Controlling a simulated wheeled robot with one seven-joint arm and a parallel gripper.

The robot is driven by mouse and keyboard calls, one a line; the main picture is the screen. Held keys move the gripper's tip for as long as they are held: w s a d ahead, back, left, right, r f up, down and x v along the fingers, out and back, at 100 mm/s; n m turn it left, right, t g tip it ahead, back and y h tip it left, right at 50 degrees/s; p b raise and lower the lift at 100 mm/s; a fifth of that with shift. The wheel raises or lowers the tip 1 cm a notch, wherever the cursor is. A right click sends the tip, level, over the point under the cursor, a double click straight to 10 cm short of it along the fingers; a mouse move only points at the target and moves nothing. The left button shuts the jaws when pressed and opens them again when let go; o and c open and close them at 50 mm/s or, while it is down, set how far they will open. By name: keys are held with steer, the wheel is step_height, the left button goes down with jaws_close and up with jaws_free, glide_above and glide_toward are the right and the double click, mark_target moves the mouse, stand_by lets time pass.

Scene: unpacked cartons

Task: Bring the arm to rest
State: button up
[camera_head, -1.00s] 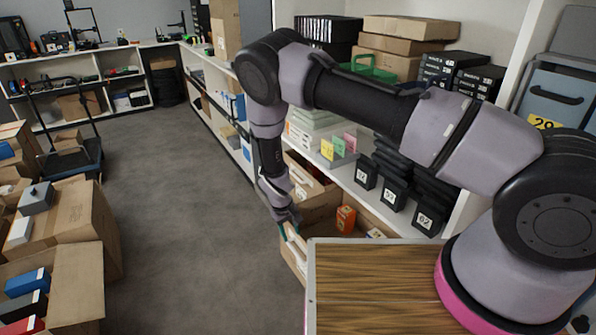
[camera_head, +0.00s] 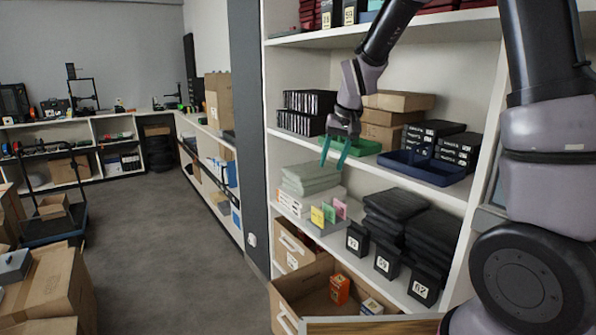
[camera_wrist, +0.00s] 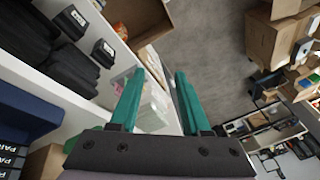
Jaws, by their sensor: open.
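My gripper (camera_head: 338,150) hangs from my raised arm in front of the shelf unit, with its green fingers pointing down. It is open and empty, with a clear gap between the fingers. In the head view it overlaps the green tray (camera_head: 366,147) on the middle shelf; whether they touch cannot be told. In the wrist view the two fingers (camera_wrist: 158,105) stand apart, with pale stacked goods and grey floor beyond them.
A blue tray (camera_head: 420,167) and black boxes (camera_head: 458,148) stand right of the gripper. Below are white stacks (camera_head: 311,177), coloured cards (camera_head: 328,212) and black bins (camera_head: 388,262). An open carton (camera_head: 300,290) stands at the bottom.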

steer(key=s+d+r+m+t, duration=0.2)
steer(key=s+d+r, duration=0.7)
steer(key=r, duration=0.3)
steer(key=s+d+r+m+t, duration=0.1)
steer(key=s+d+r, duration=0.1)
steer(key=s, duration=0.4)
steer(key=s+d+r+m+t, duration=0.1)
steer(key=s+d+r, duration=0.1)
steer(key=s+d, duration=0.2)
steer(key=s, duration=0.3)
steer(key=shift+s+d+r, duration=0.25)
steer(key=shift+r, duration=0.05)
